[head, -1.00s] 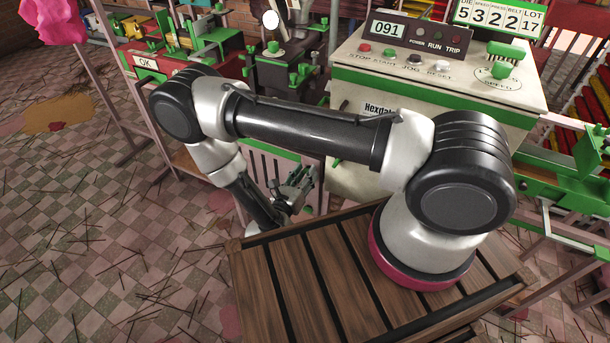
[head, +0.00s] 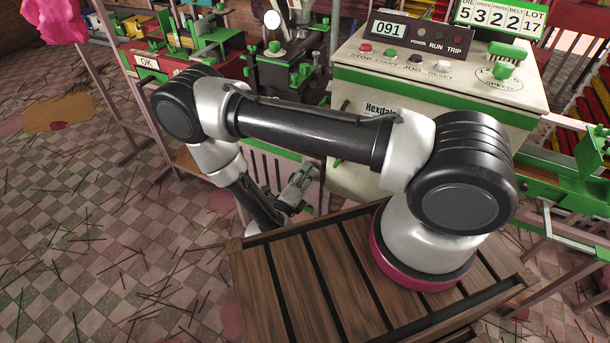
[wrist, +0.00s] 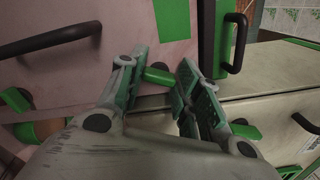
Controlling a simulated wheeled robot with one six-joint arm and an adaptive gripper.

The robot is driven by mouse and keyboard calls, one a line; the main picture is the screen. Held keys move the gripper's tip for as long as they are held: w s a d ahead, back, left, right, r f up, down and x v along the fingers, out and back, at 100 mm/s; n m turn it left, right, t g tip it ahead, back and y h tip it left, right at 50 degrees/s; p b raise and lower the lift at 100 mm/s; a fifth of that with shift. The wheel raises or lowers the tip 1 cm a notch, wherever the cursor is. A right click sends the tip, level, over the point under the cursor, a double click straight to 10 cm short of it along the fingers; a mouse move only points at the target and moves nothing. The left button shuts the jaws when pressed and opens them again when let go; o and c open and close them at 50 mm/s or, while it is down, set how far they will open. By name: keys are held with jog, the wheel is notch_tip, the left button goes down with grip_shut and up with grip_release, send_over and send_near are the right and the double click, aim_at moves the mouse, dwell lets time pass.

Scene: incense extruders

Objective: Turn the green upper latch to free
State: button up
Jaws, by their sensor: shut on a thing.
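My gripper (wrist: 160,84) has its two pads on either side of a short green latch handle (wrist: 158,76) in the wrist view, and is shut on it. The latch sits by the seam between a pale upper panel and the one below it. In the head view my gripper (head: 299,186) is low, in front of the cream machine's green-trimmed side. The latch cannot be made out there. Whether the latch is turned is unclear.
A dark bar handle (wrist: 50,40) is at the upper left of the wrist view, and another dark handle on a green plate (wrist: 238,42) is right of the pads. Another green piece (wrist: 246,131) lies close to the right finger. The cream control console (head: 440,82) stands behind my arm.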

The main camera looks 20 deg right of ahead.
jog(key=shift+a+n, duration=0.1)
jog(key=shift+n, duration=0.5)
jog(key=o, duration=1)
jog(key=o, duration=0.5)
notch_tip(320, 180, up, 7)
jog(key=shift+w+f, duration=0.15)
notch_tip(320, 180, up, 2)
jog(key=shift+r, duration=0.25)
jog(key=c, duration=0.5)
jog(key=shift+r, duration=0.4)
